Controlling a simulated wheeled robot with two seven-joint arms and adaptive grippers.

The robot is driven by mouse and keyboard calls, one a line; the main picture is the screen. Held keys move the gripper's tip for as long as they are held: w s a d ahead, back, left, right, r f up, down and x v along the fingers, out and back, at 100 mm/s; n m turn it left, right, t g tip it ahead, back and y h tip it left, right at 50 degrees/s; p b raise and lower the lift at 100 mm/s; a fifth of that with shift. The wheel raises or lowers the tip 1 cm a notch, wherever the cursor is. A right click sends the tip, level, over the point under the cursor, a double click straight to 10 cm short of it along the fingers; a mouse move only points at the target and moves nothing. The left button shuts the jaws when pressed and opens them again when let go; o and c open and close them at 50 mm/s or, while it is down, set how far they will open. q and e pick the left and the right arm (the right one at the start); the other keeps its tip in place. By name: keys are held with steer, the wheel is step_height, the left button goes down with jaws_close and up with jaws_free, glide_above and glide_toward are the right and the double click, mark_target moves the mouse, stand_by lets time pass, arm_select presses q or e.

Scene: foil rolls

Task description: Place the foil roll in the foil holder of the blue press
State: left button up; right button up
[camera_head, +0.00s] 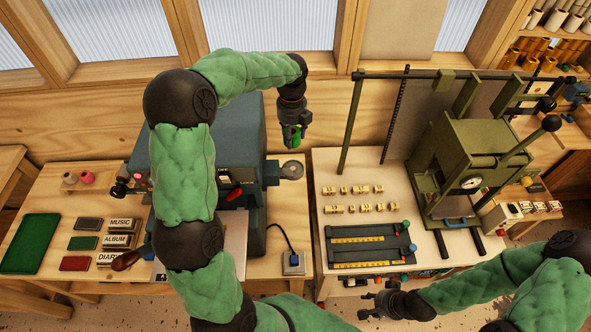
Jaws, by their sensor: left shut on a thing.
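The blue press (245,135) is a large dark blue-grey machine on the left bench, partly hidden behind my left arm. A round grey disc (292,170) on a short shaft sticks out from its right side; I cannot tell for sure that it is the foil holder. My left gripper (292,144) points down just above this disc, to the right of the press. It is shut on a small green thing, apparently the foil roll (291,132), mostly hidden by the fingers. My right gripper (366,306) is open and empty, low in front of the right bench.
An olive-green press (460,150) with levers and a gauge stands on the right bench, with brass type pieces (352,208) and a dark tray (368,243). Labelled blocks (117,241), ink pads and a green tray (32,243) lie at left. A gap separates the benches.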

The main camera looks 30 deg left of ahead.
arm_select(q)
step_height(320, 180, down, 5)
steer(key=b, duration=0.2)
glide_above(293, 170)
step_height(293, 170, down, 6)
steer(key=shift+r+p, duration=0.25)
steer(key=shift+p, duration=0.2)
steer(key=shift+f, duration=2)
steer(key=shift+w+f, duration=0.1)
steer(key=shift+w, duration=0.05)
steer(key=o, duration=1.2)
steer(key=shift+f, duration=0.1)
